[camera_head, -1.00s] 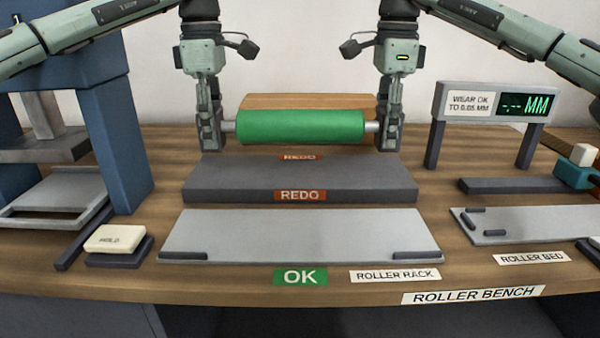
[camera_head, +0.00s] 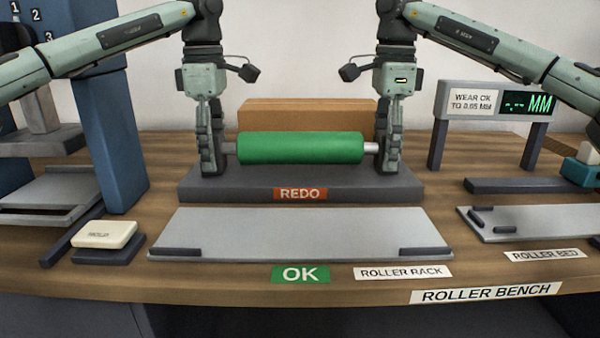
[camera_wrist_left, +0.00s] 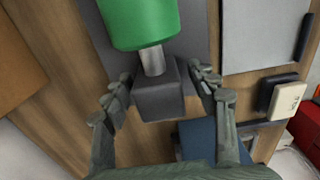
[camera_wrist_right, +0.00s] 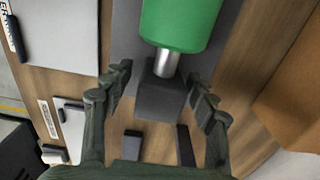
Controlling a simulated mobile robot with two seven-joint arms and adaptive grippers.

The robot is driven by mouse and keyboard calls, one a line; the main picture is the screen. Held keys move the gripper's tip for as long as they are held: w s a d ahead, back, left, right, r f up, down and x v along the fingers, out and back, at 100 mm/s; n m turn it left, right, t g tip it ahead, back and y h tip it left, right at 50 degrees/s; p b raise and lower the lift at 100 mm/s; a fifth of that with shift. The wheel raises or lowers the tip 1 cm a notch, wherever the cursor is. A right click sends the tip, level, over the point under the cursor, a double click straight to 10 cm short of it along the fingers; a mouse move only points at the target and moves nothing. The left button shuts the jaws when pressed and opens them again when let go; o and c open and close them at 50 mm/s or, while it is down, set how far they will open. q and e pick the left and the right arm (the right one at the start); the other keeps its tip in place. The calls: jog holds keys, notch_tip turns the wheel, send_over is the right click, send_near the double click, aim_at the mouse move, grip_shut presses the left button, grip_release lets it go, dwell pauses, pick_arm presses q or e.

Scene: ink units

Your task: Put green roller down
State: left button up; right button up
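The green roller (camera_head: 300,148) lies level over the dark REDO rack (camera_head: 365,186), its metal shaft ends pointing left and right. In the left wrist view its shaft (camera_wrist_left: 153,61) meets a dark block (camera_wrist_left: 158,98). In the right wrist view the other shaft end (camera_wrist_right: 166,63) meets a similar block (camera_wrist_right: 161,97). My left gripper (camera_head: 213,168) is at the roller's left end, fingers apart on either side of the block. My right gripper (camera_head: 387,168) is at the right end, likewise open. Whether the shaft rests fully in the blocks is hidden.
The grey OK tray (camera_head: 300,235) in front is empty. A brown box (camera_head: 305,116) stands behind the roller. A blue press frame (camera_head: 108,145) and a cream button (camera_head: 104,234) are left. A wear display (camera_head: 497,101) and the roller bed (camera_head: 520,220) are right.

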pick_arm(q)
notch_tip(320, 180, up, 11)
jog(key=shift+f, duration=0.1)
jog(key=shift+r, duration=0.6)
pick_arm(e)
jog(key=shift+r, duration=0.1)
notch_tip(320, 180, up, 12)
jog(key=shift+f, duration=0.1)
